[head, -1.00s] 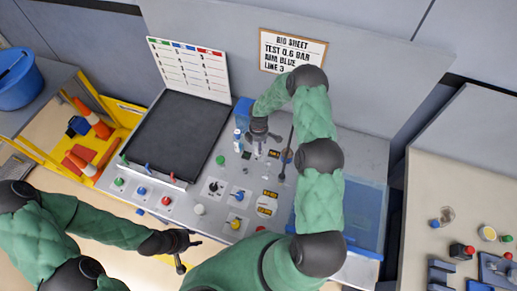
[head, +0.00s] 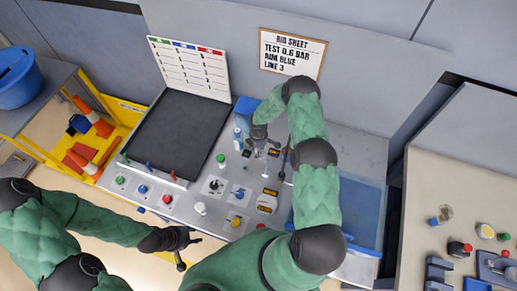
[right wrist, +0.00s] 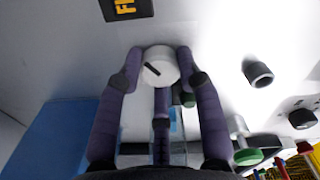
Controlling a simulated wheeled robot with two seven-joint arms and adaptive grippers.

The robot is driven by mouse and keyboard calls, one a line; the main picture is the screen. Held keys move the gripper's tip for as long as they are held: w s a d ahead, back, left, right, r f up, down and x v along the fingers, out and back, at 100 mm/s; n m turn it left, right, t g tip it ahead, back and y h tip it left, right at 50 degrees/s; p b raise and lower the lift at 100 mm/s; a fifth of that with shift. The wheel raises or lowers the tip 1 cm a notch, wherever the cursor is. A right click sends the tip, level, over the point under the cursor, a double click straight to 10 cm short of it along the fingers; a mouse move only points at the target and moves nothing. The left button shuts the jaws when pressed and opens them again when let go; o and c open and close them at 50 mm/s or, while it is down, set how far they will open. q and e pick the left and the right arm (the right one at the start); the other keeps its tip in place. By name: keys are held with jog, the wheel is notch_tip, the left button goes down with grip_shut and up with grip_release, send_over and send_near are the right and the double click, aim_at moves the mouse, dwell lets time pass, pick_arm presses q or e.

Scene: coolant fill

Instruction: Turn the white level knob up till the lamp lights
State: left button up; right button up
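In the right wrist view a white round knob (right wrist: 159,66) with a dark pointer line sits between the tips of my right gripper (right wrist: 160,62). The fingertips lie against its left and right sides, and a third finger is below it. In the head view my right gripper (head: 260,138) is over the upper part of the panel (head: 220,190), where the knob is hard to make out. My left gripper (head: 188,248) is open and empty, in front of the panel's lower edge. I cannot make out a lit lamp.
A blue tray (head: 365,215) lies right of the panel.

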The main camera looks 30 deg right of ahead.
jog(key=shift+c, duration=1.1)
jog(key=shift+f+m+b, duration=0.15)
jog(key=shift+m+b, duration=0.15)
jog(key=shift+b, duration=0.25)
jog(key=m+b, duration=0.3)
jog(key=b, duration=0.1)
jog(key=shift+f+b, duration=0.1)
jog(key=shift+b, duration=0.3)
jog(key=shift+r+m+b, duration=0.2)
jog(key=shift+m+b, duration=1)
jog(key=shift+b, duration=0.15)
jog(key=o, duration=1.1)
jog(key=shift+o, duration=0.2)
notch_tip(320, 180, up, 12)
